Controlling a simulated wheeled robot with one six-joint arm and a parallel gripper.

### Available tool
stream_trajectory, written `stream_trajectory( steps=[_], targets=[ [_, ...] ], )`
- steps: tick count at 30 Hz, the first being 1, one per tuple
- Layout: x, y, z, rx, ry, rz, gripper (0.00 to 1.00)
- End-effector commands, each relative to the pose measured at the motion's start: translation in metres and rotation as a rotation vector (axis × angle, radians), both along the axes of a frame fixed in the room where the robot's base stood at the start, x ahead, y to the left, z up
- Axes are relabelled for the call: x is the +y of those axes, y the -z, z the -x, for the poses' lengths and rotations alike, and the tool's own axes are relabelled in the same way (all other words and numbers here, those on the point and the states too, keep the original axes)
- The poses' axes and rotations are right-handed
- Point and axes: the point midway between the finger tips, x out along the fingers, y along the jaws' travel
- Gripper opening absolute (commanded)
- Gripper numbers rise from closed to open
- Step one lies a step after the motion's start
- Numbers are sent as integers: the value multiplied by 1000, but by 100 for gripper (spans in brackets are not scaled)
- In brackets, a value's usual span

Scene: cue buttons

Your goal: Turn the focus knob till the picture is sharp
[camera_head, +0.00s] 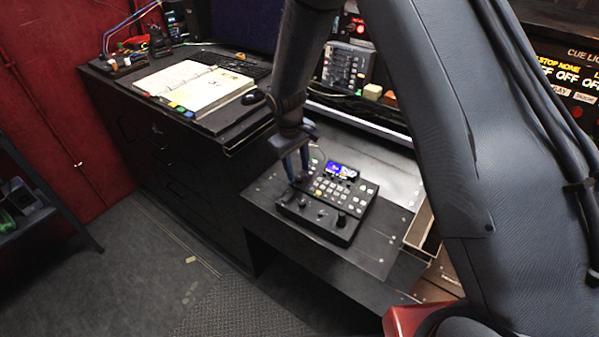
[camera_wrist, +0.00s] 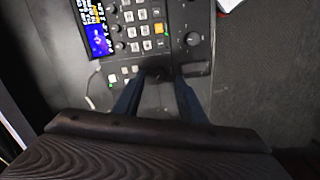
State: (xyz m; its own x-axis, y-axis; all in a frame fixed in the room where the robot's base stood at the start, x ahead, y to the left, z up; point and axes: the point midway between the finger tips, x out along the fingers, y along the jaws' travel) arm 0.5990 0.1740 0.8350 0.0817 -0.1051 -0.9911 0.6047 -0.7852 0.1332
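A dark control panel (camera_head: 316,222) with buttons, knobs and a small lit blue screen (camera_head: 342,171) sits on the desk. The wrist view shows the screen (camera_wrist: 97,38) from above, with white and yellow text too small to read. My gripper (camera_head: 297,178) points down over the panel's left end. In the wrist view its two blue fingers (camera_wrist: 158,82) stand apart, with a dark round knob (camera_wrist: 157,73) between their tips. I cannot tell whether they touch it. Another black knob (camera_wrist: 193,39) stands farther along the panel. No label shows which knob is focus.
An open binder (camera_head: 195,85), a black mouse (camera_head: 252,97) and a keyboard (camera_head: 235,64) lie on the left desk. A button box (camera_head: 345,66) stands behind the panel. A lit cue light panel (camera_head: 575,75) is at the right. Bare desk surrounds the panel's front.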

Motion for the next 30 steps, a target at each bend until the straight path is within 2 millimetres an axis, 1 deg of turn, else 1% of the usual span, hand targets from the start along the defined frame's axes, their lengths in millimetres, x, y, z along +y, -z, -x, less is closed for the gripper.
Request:
stream_trajectory(
  steps=[1,6,11,18,23,24,25,30],
  targets=[
    [-1,7,1,3,0,1,37],
    [-3,22,-1,1,0,0,37],
    [-3,28,-2,1,0,-1,37],
    [-3,29,-2,0,-1,-1,37],
    [-3,28,-2,1,-1,-1,10],
    [-3,28,-2,1,-1,-1,3],
    [-3,28,-2,1,-1,-1,0],
    [-2,29,-2,-1,14,-2,0]
  ],
)
